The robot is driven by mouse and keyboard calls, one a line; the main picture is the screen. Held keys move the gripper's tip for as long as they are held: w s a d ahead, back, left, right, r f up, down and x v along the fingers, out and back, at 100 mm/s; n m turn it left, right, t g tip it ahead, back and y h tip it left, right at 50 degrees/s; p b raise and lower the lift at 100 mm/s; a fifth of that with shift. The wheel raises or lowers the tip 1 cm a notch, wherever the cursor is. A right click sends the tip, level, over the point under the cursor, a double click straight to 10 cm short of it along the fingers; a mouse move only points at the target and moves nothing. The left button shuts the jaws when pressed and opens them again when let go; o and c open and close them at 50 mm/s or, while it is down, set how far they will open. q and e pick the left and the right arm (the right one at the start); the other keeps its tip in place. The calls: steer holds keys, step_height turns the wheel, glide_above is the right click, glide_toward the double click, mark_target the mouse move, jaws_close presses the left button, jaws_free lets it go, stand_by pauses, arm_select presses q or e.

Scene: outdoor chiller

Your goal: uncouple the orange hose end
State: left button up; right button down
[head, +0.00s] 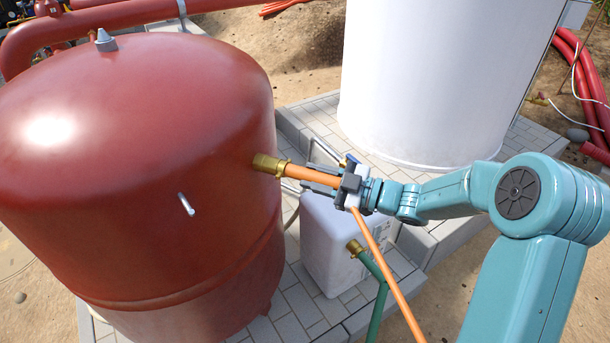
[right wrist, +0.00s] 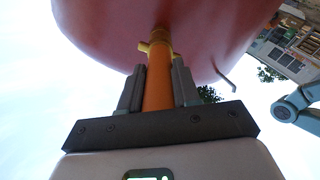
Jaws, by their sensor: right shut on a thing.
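The orange hose (head: 315,174) ends in a brass coupling (head: 270,164) that sits against the side of the red tank (head: 130,170). My right gripper (head: 318,179) is shut on the orange hose just behind the coupling. In the right wrist view, the hose (right wrist: 158,78) stands between the two grey fingers and runs to the yellow brass coupling (right wrist: 157,45) at the tank. Beyond my gripper, the orange hose hangs down to the lower right. My left gripper is not in view.
A green hose (head: 378,275) with a brass end stands by a white container (head: 325,240) below my right gripper. A large white cylinder (head: 440,80) stands behind on paving. A short metal pin (head: 186,204) sticks out of the tank. Red pipes (head: 100,20) cross the top left.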

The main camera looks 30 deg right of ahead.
steer(key=shift+d+r, duration=0.1)
steer(key=shift+r, duration=0.05)
steer(key=shift+s+d, duration=0.4)
steer(key=shift+s, duration=0.15)
steer(key=shift+v, duration=2.4)
steer(key=c, duration=1.4)
jaws_free()
jaws_close()
